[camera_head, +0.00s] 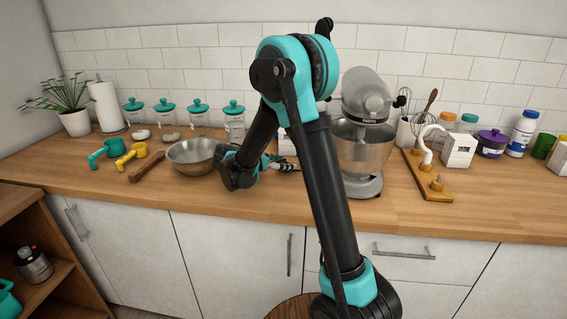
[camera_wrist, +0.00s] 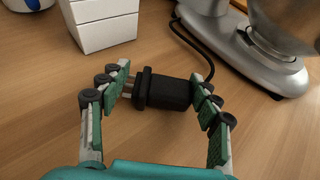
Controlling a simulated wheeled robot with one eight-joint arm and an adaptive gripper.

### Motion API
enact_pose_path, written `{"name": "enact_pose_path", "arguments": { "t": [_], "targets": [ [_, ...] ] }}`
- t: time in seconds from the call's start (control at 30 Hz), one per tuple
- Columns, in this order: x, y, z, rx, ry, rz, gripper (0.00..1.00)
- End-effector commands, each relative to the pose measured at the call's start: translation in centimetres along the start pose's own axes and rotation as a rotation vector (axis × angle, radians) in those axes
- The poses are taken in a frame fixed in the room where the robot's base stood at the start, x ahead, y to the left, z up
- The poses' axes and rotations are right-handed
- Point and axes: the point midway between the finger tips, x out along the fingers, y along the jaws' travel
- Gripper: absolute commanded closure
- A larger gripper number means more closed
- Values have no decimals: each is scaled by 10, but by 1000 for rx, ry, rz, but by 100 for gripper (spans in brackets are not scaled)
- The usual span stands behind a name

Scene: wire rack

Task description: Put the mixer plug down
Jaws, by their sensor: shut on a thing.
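The black mixer plug (camera_wrist: 166,91) is between the two fingers of my gripper (camera_wrist: 160,92) in the wrist view, with its metal prongs toward the left finger. My gripper is shut on it. The plug is close over the wooden counter; I cannot tell whether it touches it. Its black cord (camera_wrist: 190,38) runs up behind toward the silver mixer (camera_wrist: 245,50). In the head view my gripper (camera_head: 285,164) is left of the mixer (camera_head: 365,130), and the plug itself is too small to make out there.
A white box-like block (camera_wrist: 102,22) stands just beyond the plug. A metal bowl (camera_head: 192,156) sits left of my gripper. A wooden board (camera_head: 430,182) with a white hook-shaped piece is right of the mixer. The counter front (camera_head: 250,205) has free room.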

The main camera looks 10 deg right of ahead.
Motion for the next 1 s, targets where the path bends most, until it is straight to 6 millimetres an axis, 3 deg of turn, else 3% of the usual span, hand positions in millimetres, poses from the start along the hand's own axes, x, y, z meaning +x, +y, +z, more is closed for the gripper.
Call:
{"name": "enact_pose_path", "arguments": {
  "t": [0.23, 0.27, 0.43, 0.87, 1.0],
  "targets": [
    [3, 0, -6, 0, 0, 0, 71],
    [3, 0, -7, 0, 0, 0, 36],
    [3, 0, -6, 0, 0, 0, 17],
    [-1, 0, 1, 0, 0, 0, 17],
    [-22, 1, 3, -2, 0, 3, 17]
  ]
}}
